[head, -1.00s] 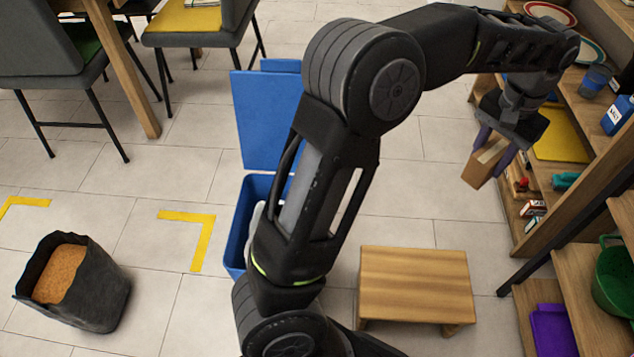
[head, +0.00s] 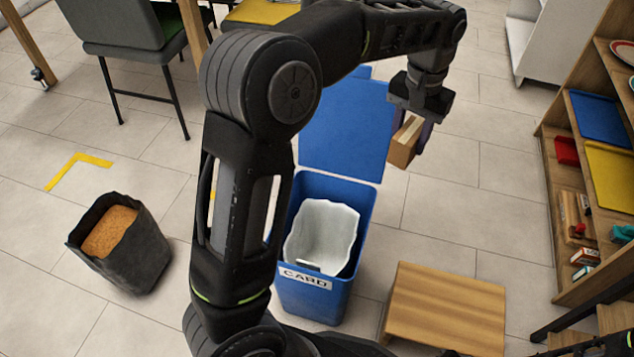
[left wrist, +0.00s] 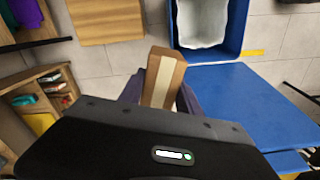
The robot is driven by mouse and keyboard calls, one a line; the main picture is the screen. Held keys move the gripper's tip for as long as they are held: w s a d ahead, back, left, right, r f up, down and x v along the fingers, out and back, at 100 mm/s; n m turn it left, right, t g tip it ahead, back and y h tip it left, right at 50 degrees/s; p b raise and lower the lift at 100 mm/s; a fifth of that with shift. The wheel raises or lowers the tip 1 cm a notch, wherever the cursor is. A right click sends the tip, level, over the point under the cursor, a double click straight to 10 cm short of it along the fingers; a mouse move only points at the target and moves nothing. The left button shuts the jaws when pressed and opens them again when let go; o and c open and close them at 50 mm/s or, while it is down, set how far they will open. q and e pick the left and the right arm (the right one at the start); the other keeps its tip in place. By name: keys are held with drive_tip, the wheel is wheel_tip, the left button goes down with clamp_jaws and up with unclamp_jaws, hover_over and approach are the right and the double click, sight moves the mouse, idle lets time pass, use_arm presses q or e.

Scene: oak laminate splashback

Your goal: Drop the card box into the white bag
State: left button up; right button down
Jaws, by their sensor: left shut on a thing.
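The card box (head: 404,142) is a small brown carton with a pale tape strip. My left gripper (head: 415,135) is shut on it and holds it in the air, beside the open blue lid. The box also shows between the fingers in the left wrist view (left wrist: 162,80). The white bag (head: 322,238) sits inside a blue bin (head: 313,296) labelled CARD, its mouth open upward. The bag also shows at the top of the left wrist view (left wrist: 203,22), beyond the box and to its right. My right gripper is not in view.
The bin's blue lid (head: 345,130) stands open behind it. A wooden stool (head: 445,308) is to the bin's right. A dark sack with brown contents (head: 121,243) stands at left. Wooden shelves (head: 565,170) line the right side. Floor between lid and shelves is clear.

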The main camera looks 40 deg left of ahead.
use_arm(q)
drive_tip(key=shift+a, duration=0.1)
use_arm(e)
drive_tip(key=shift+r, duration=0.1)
